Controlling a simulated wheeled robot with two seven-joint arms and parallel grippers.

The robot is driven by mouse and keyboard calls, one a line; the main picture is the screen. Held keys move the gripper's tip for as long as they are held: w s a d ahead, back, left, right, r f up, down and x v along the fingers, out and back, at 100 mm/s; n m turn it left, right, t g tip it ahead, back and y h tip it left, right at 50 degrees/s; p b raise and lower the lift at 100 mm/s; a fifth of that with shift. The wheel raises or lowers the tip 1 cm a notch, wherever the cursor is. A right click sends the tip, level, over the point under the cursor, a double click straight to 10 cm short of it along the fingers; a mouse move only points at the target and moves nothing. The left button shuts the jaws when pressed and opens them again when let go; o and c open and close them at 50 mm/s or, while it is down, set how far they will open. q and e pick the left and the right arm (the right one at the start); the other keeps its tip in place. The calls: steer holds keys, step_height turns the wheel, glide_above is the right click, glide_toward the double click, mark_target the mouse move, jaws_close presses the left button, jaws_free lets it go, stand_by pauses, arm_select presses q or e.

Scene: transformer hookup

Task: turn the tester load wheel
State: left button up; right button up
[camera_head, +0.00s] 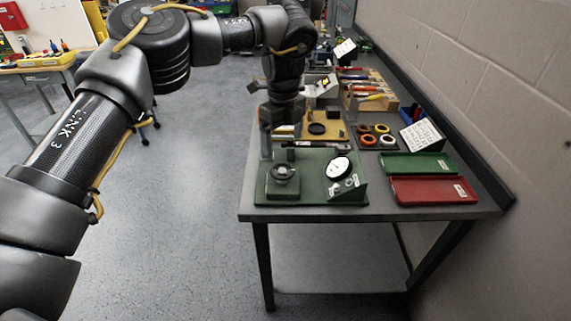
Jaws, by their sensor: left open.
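The green tester (315,190) sits at the near left end of the workbench. It has a round white dial gauge (337,169) on its sloped right part and small knobs or terminals below the gauge. A dark round load wheel (282,173) lies on the raised block at the tester's left. My left gripper (267,154) points down just behind and left of the wheel, with its jaws open and nothing seen between them. I cannot tell from this view whether a finger touches the wheel. My right gripper is not in view.
A green tray (418,165) and a red tray (432,190) lie right of the tester. Several tape rolls (367,141), a white label stand (421,136) and a wooden tool rack (372,92) are behind. A wall bounds the bench (470,212) on the right.

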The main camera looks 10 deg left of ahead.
mark_target(283, 171)
arm_select(q)
step_height(283, 171, down, 10)
steer(key=shift+r+p, duration=0.25)
steer(key=shift+p, duration=0.75)
steer(key=c, duration=1)
